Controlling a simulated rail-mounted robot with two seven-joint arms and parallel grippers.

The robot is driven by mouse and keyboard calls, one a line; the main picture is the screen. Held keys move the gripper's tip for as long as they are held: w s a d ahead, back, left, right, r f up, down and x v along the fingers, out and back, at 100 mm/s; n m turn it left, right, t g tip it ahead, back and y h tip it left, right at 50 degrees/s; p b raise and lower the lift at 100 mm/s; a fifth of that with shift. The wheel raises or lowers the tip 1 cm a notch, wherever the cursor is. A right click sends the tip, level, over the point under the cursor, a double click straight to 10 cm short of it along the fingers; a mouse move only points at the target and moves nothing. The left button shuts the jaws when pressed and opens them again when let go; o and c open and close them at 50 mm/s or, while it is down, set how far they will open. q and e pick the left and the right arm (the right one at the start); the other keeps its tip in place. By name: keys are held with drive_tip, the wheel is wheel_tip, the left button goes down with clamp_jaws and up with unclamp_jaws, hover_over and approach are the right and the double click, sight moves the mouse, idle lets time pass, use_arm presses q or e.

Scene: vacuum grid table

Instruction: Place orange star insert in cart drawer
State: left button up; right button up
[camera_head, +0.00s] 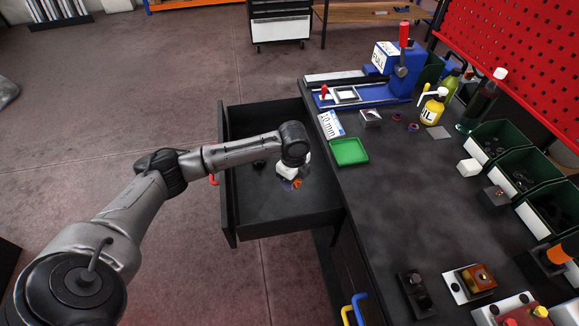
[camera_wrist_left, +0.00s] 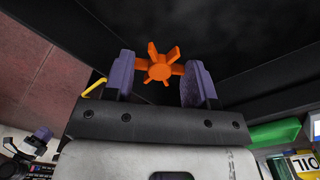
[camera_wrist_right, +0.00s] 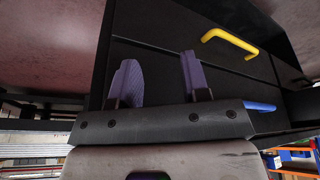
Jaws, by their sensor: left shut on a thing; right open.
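The orange star insert (camera_wrist_left: 160,67) is between the purple fingers of my left gripper (camera_wrist_left: 158,78), which is shut on it. In the head view the insert (camera_head: 297,184) is a small orange patch at my left gripper (camera_head: 291,183), inside the outline of the open cart drawer (camera_head: 232,199). I cannot tell whether it touches the drawer floor. The drawer is pulled out to the left of the bench. My right gripper (camera_wrist_right: 157,80) is open and empty, close to the dark cart front with a yellow handle (camera_wrist_right: 230,42) and a blue handle (camera_wrist_right: 259,106).
The black benchtop (camera_head: 390,189) lies right of the drawer. It carries a green tray (camera_head: 349,151), a blue vise (camera_head: 385,65), a yellow bottle (camera_head: 433,106) and dark green bins (camera_head: 497,141). Much of the drawer floor is clear.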

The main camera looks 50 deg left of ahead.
use_arm(q)
drive_tip(key=shift+s+a+f, duration=0.15)
drive_tip(key=shift+a+f, duration=0.25)
drive_tip(key=shift+f, duration=0.05)
drive_tip(key=b, duration=0.4)
hover_over(263, 187)
drive_tip(key=d, duration=0.1)
drive_tip(key=shift+m, duration=0.4)
wheel_tip(263, 187, down, 7)
drive_tip(key=shift+r, duration=0.1)
drive_tip(key=shift+a+f, duration=0.3)
drive_tip(key=shift+a, duration=0.3)
drive_tip(key=shift+f+b, duration=1.05)
drive_tip(key=shift+f, duration=0.95)
drive_tip(key=shift+f, duration=0.1)
drive_tip(key=o, duration=1)
drive_tip(key=shift+c, duration=0.2)
